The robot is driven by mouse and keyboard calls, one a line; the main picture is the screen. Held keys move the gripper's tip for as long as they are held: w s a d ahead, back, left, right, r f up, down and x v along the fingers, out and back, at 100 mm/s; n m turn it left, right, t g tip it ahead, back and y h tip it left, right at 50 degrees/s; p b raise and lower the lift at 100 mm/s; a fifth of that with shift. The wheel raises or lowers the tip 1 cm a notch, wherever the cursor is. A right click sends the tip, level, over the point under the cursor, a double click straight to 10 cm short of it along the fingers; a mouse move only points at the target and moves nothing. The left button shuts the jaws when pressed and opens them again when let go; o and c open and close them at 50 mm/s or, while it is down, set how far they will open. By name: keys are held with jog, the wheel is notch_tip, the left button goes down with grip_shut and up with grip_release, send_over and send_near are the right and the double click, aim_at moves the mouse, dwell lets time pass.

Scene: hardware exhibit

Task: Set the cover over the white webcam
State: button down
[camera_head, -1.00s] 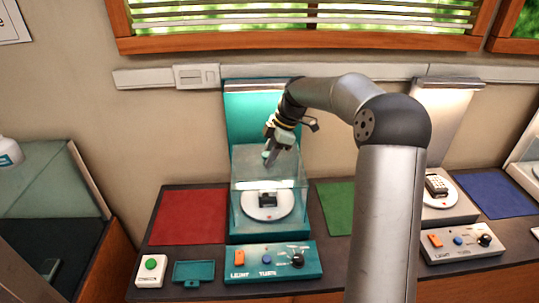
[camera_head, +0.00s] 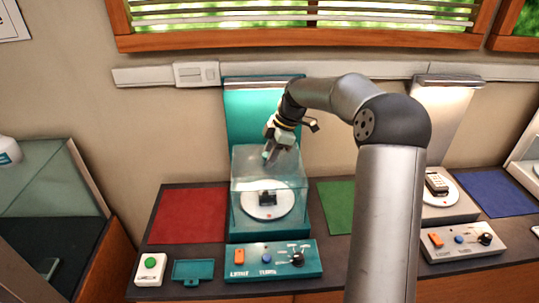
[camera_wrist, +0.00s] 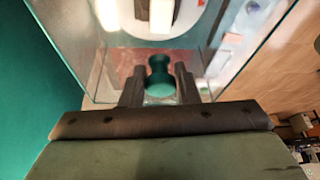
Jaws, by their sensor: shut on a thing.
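The clear box-shaped cover (camera_head: 242,190) surrounds a round white turntable (camera_head: 252,212) on the teal stand in the head view. My gripper (camera_wrist: 160,85) is shut on the cover's teal knob (camera_wrist: 159,72); in the head view it points down at the cover's top (camera_head: 271,152). The cover looks upright. I cannot tell whether its lower edge touches the stand. A small item (camera_head: 267,198) on the turntable looks dark from the front. Only part of it, white and dark, shows at the top of the wrist view (camera_wrist: 160,14). I cannot make out that it is a white webcam.
A teal control panel (camera_head: 275,262) lies in front, with a small teal tray (camera_head: 193,271) and green-button box (camera_head: 150,268) left. Red (camera_head: 188,214) and green (camera_head: 334,203) mats flank the stand. A grey stand (camera_head: 452,208) with a keypad-like item (camera_head: 436,184) is at right.

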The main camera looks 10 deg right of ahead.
jog(key=shift+f, duration=0.1)
jog(key=c, duration=0.6)
grip_release()
jog(key=shift+o, duration=0.2)
jog(key=shift+r+p, duration=2.3)
jog(key=shift+r, duration=1.25)
